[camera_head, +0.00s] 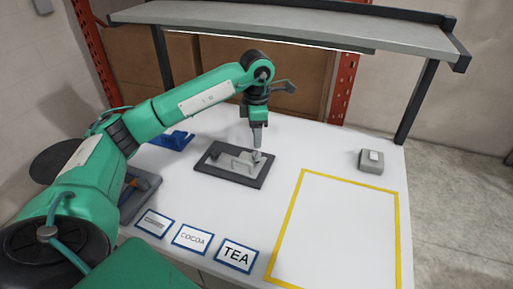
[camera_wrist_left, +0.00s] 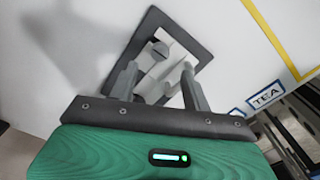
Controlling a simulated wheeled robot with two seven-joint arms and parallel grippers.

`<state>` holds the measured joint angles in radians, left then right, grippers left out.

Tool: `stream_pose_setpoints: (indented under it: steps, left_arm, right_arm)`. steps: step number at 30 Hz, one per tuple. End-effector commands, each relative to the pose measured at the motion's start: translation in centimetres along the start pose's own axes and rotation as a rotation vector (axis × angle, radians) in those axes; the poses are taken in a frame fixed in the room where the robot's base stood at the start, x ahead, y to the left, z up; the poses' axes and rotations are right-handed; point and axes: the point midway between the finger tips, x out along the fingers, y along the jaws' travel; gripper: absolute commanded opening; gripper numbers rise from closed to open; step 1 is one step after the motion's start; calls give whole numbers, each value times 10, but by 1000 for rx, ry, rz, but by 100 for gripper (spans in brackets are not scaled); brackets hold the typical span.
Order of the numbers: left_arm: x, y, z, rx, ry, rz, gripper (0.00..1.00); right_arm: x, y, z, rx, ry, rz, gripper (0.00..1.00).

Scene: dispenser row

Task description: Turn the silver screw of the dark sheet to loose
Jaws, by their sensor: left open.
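The dark sheet (camera_head: 204,166) lies flat on the white table, with a pale grey raised piece (camera_head: 235,160) on it. It also shows in the left wrist view (camera_wrist_left: 196,44). A silver screw with a slotted round head (camera_wrist_left: 158,48) shows there just beyond the fingers, above the sheet. My left gripper (camera_head: 257,146) points down over the back right part of the sheet. Its two fingers (camera_wrist_left: 157,83) are apart, with part of the pale piece visible between them. I cannot tell whether a finger touches anything. My right gripper is out of view.
A grey box with a light button (camera_head: 371,160) stands at the right. A yellow outline (camera_head: 398,215) marks clear table. Cards, including TEA (camera_head: 237,255), lie in front. A blue object (camera_head: 175,139) and a grey tray (camera_head: 143,198) are at the left. A shelf (camera_head: 300,22) hangs over the back.

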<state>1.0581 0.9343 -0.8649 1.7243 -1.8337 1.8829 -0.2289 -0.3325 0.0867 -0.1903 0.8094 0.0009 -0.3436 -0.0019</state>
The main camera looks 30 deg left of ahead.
Motion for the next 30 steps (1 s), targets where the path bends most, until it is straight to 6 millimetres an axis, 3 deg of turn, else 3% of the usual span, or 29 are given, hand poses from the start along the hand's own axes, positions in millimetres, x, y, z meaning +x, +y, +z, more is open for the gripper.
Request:
stream_pose_setpoints:
  steps: [6, 10, 16, 30]
  left_arm:
    - [-44, 0, 0, -1, -2, 3, 49]
    - [-59, 0, 0, -1, -1, 0, 49]
    - [-67, 0, 0, -1, 0, -1, 49]
    - [-67, 0, 0, 0, 1, -1, 49]
  right_arm:
    - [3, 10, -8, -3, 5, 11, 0]
    - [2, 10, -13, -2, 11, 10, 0]
    - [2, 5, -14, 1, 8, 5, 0]
    - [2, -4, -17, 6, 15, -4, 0]
